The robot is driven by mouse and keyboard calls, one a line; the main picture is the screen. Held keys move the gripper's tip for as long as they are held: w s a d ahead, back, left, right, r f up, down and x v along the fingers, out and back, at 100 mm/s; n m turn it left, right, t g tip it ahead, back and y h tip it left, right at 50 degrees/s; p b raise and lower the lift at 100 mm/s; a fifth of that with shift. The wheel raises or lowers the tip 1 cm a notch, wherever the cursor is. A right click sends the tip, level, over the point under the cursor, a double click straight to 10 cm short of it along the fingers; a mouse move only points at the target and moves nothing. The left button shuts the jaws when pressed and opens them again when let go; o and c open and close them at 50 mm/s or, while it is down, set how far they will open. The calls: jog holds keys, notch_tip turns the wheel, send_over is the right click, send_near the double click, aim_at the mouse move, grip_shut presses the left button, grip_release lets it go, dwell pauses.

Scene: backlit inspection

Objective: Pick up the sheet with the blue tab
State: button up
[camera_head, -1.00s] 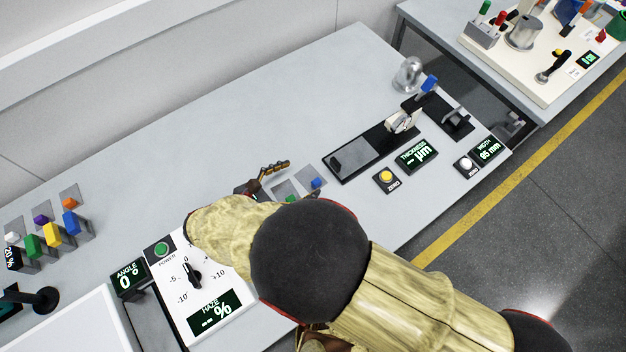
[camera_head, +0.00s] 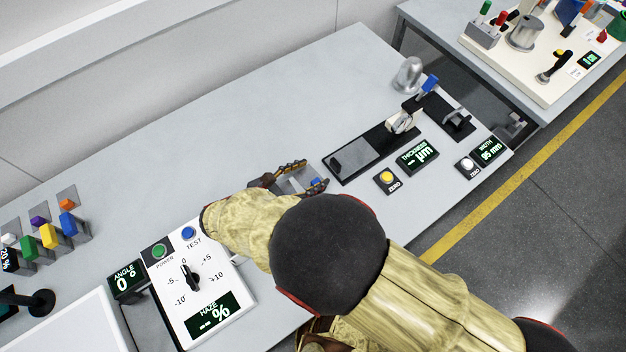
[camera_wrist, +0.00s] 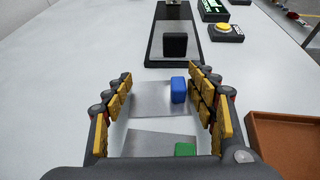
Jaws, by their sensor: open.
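The sheet with the blue tab (camera_wrist: 150,99) is a thin, grey, see-through square lying on the table. In the head view, my gripper (camera_head: 300,180) is partly hidden by my arm.
A sheet with a green tab (camera_wrist: 185,149) lies nearer my palm. A brown tray (camera_wrist: 285,145) stands to the right. A black thickness gauge base (camera_wrist: 155,48) lies beyond the sheet, with a yellow zero button (camera_head: 386,176) beside it. Clear table lies to the left in the wrist view.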

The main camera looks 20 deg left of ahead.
jog(key=c, duration=1.4)
grip_shut()
